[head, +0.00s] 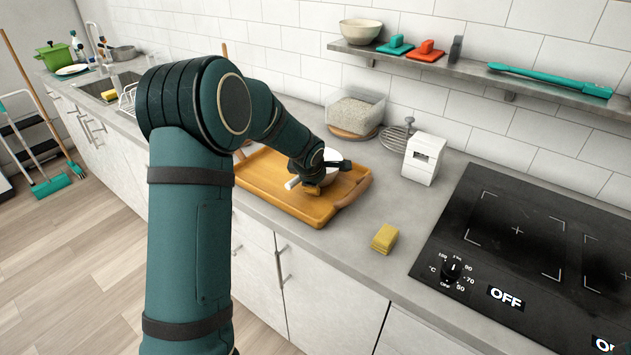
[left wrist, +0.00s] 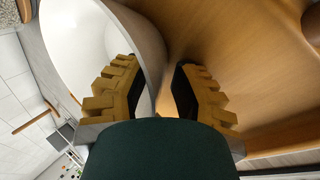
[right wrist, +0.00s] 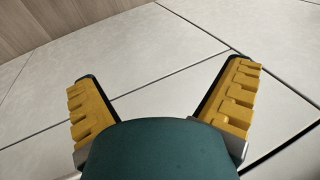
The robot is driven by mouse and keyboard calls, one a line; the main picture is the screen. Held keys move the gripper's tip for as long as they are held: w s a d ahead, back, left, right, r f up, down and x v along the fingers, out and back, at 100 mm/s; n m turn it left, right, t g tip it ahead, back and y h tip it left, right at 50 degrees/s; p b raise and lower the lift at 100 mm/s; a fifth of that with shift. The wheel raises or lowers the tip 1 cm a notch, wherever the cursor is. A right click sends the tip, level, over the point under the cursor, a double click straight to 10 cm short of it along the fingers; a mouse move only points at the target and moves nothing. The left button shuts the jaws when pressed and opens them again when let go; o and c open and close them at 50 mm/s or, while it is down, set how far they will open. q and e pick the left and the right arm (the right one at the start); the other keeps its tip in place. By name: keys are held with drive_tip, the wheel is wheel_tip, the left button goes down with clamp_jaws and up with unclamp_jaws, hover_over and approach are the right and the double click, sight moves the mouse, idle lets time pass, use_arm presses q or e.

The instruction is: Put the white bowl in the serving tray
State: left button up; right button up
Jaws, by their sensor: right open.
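The white bowl (head: 331,154) is over the wooden serving tray (head: 262,185) in the head view, partly hidden by my left gripper (head: 318,186). In the left wrist view the bowl (left wrist: 82,38) is next to the tray's wooden floor (left wrist: 228,45). The bowl's wall passes between the fingers of my left gripper (left wrist: 158,95): one finger is on the inner side, the other outside with a gap. That gripper is open. Whether the bowl's base touches the tray is hard to tell. My right gripper (right wrist: 163,90) is open and empty, near pale cabinet fronts.
A yellow sponge (head: 385,238) lies on the counter right of the tray. A clear container (head: 354,111), a white box-shaped timer (head: 423,158) and a black cooktop (head: 520,235) stand around. A wall shelf (head: 470,72) hangs above.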

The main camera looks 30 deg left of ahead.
use_arm(q)
drive_tip(key=shift+o, duration=0.2)
drive_tip(key=shift+r, duration=0.1)
drive_tip(key=shift+r+p, duration=0.15)
drive_tip(key=shift+p, duration=0.2)
drive_tip(key=p+v, duration=0.1)
drive_tip(key=v, duration=1.1)
drive_tip(key=shift+s, duration=0.1)
